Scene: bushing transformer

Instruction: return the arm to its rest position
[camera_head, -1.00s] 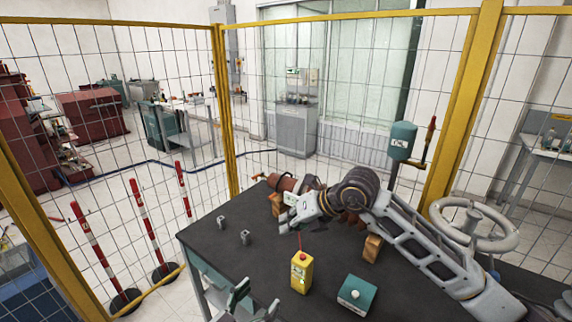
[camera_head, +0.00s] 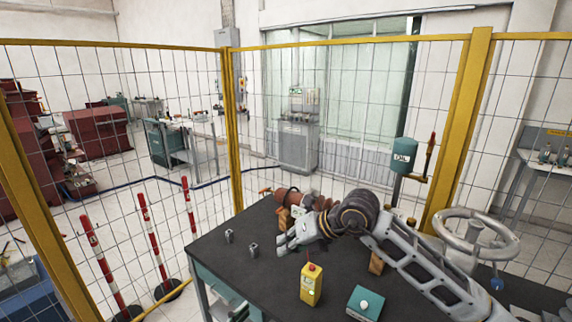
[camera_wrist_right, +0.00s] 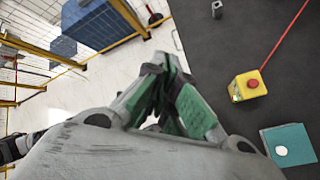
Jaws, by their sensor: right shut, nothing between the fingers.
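My right gripper (camera_head: 238,312) shows only in part at the bottom edge of the head view, beside the front left part of the dark table (camera_head: 215,256). In the right wrist view its green-padded fingers (camera_wrist_right: 167,66) are together and hold nothing. They appear over pale floor, left of the table edge and apart from the objects on the table.
On the table are a yellow box with a red button (camera_head: 311,286), a teal box (camera_head: 365,303) and small metal blocks (camera_head: 253,249). A grey jointed assembly (camera_head: 405,262) crosses its right side. Yellow-framed mesh fencing (camera_head: 233,145) and striped posts (camera_head: 150,238) stand beyond.

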